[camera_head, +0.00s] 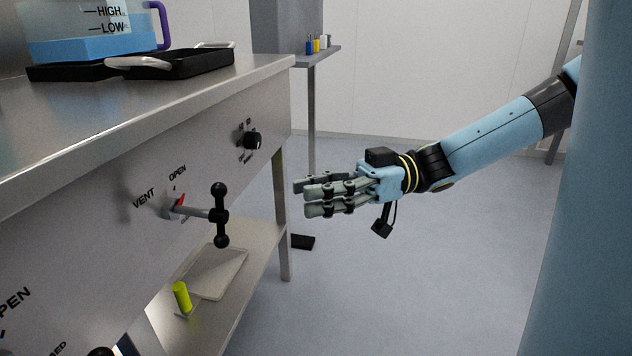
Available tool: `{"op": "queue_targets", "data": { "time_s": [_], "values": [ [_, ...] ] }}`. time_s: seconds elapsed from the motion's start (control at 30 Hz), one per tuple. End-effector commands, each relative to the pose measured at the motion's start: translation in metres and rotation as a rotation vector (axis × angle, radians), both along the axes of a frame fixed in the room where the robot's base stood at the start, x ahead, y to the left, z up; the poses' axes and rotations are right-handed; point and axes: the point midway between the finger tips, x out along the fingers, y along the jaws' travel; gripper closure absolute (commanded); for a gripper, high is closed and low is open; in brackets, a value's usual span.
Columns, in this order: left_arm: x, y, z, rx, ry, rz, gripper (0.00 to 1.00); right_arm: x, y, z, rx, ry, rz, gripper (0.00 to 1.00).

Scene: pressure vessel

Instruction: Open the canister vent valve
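The vent valve (220,215) sticks out of the metal front panel at left. It has a grey stem and a black crossbar with a ball at each end, standing nearly upright. A red pointer (180,200) sits at the stem's base, just below the word OPEN, with VENT printed to its left. Lettering below the pointer is partly hidden by the stem. My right gripper (304,197) is to the right of the valve, apart from it. Its fingers are straight, point left, and appear open and empty. My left gripper is not in view.
A black knob (252,140) is farther along the panel. A black tray (180,63) and a clear container with blue contents (85,45) stand on the countertop (250,68). A lower shelf (250,262) holds a yellow-green cylinder (182,297). Floor right of the bench is mostly clear.

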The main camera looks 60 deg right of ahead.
Motion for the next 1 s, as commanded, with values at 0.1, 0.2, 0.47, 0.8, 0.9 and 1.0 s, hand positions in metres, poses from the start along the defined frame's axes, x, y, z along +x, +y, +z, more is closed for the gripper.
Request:
{"op": "queue_targets", "data": {
  "time_s": [0.1, 0.2, 0.47, 0.8, 0.9, 1.0],
  "values": [
    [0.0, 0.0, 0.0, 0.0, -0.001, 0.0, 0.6, 0.0, 0.0, 0.0, 0.0, 0.0, 0.0, 0.64],
    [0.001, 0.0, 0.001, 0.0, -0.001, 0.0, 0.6, 0.0, 0.0, 0.0, 0.001, 0.0, -0.001, 0.64],
    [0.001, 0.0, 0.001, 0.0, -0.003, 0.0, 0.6, -0.001, -0.001, -0.001, 0.0, 0.001, 0.0, 0.64],
    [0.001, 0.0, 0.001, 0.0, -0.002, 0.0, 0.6, -0.03, -0.044, -0.003, -0.006, 0.011, 0.003, 0.64],
    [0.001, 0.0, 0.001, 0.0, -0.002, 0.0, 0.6, -0.041, -0.06, -0.003, -0.005, 0.01, 0.003, 0.64],
    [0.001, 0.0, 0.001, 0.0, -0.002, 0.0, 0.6, -0.05, -0.074, -0.003, -0.002, 0.009, 0.002, 0.64]
  ]
}}
